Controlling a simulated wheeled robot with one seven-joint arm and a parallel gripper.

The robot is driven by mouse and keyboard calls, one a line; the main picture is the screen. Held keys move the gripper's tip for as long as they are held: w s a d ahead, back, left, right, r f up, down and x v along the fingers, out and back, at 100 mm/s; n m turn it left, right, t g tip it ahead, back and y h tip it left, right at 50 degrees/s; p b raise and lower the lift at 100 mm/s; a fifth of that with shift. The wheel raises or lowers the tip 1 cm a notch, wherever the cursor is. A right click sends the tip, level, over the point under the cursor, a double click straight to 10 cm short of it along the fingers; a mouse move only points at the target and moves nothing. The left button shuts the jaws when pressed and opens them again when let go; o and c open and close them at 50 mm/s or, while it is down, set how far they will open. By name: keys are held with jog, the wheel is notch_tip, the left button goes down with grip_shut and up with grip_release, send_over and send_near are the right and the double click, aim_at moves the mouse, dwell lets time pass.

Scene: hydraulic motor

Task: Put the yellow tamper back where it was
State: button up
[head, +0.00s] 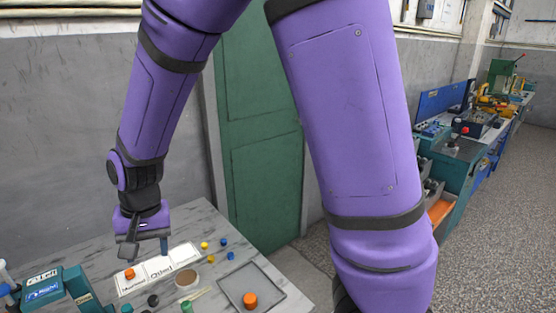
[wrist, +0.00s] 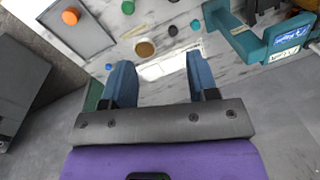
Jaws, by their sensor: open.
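The yellow tamper is most likely the small yellow piece (head: 204,245) standing on the table near the far end of the labelled white card (head: 160,265). I cannot make it out in the wrist view, where a finger may hide it. My gripper (head: 146,248) is above the card, to the left of the yellow piece. In the wrist view my gripper (wrist: 160,82) points down with its two blue fingers wide apart and nothing between them. Part of the white card (wrist: 168,66) shows between the fingers.
Small blue pieces (head: 224,241) stand right of the yellow one. A brown round dish (head: 187,278), a grey tray (head: 262,284) with an orange piece (head: 249,301), and another orange piece (head: 130,273) on the card are near. Teal boxes (head: 45,289) stand at the left.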

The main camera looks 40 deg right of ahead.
jog(key=s+d+r+n+t+h, duration=0.1)
jog(key=s+d+r+n+t, duration=0.2)
jog(key=s+d+r, duration=1.5)
jog(key=shift+d+r+t, duration=0.8)
jog(key=shift+r+t, duration=0.1)
